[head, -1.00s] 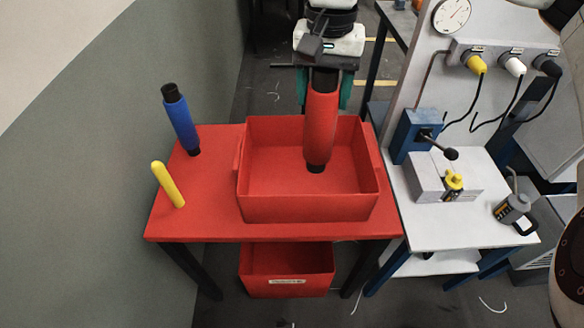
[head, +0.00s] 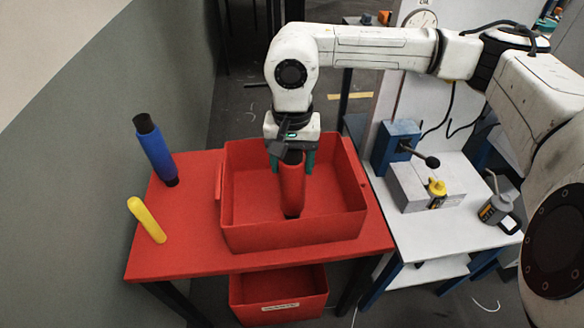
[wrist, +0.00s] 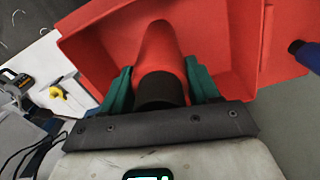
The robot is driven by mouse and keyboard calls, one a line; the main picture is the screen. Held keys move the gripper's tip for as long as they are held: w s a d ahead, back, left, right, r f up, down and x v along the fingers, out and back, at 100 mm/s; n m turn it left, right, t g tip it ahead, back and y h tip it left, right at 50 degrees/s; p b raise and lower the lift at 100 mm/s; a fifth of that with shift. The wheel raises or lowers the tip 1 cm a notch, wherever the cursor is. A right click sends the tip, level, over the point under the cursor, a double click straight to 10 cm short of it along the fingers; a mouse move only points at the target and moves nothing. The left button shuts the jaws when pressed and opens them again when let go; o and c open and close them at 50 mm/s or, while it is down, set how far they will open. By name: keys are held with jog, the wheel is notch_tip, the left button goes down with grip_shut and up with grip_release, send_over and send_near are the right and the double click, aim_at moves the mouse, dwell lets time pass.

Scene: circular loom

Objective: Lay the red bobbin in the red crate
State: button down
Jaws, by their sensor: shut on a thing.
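The red bobbin (head: 291,188) has dark ends and is held nearly upright, slightly tilted, over the inside of the red crate. My gripper (head: 291,160) is shut on its upper end, with green fingers on both sides. In the wrist view the bobbin (wrist: 160,48) points away from my gripper (wrist: 160,88) into the crate (wrist: 232,45). The red crate (head: 290,236) stands open on the red table. The bobbin's lower end is inside the crate's outline in the head view; I cannot tell whether it touches the floor.
A second red crate (head: 278,295) is below the table. A white bench (head: 425,225) with a grey box and an oil can is on the right.

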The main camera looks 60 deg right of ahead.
jog(key=shift+f, duration=1.45)
jog(key=shift+c, duration=1.3)
grip_release()
jog(key=shift+r, duration=0.15)
notch_tip(320, 180, up, 12)
jog(key=shift+r+b, duration=0.1)
jog(key=shift+b, duration=0.4)
